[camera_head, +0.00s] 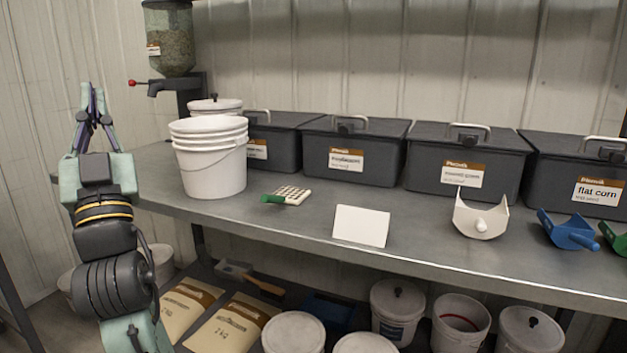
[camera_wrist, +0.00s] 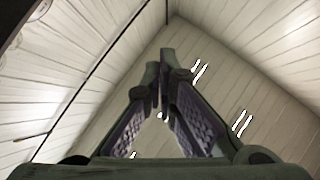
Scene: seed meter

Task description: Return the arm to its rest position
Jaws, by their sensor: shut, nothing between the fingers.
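My arm rises at the left of the head view, in front of the bench's left end. My gripper (camera_head: 86,88) is at its top, pointing up, with its fingertips together and nothing between them. In the wrist view my gripper (camera_wrist: 160,60) also shows its two fingers meeting at the tips, against the ceiling and upper walls. It touches nothing that I can see.
The grey bench (camera_head: 300,222) holds white buckets (camera_head: 210,165), a seed hopper (camera_head: 170,40), dark lidded bins (camera_head: 352,150), a white card (camera_head: 361,226), a white scoop (camera_head: 480,214) and a blue scoop (camera_head: 567,232). Bags (camera_head: 232,325) and tubs lie below. Air around my gripper is clear.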

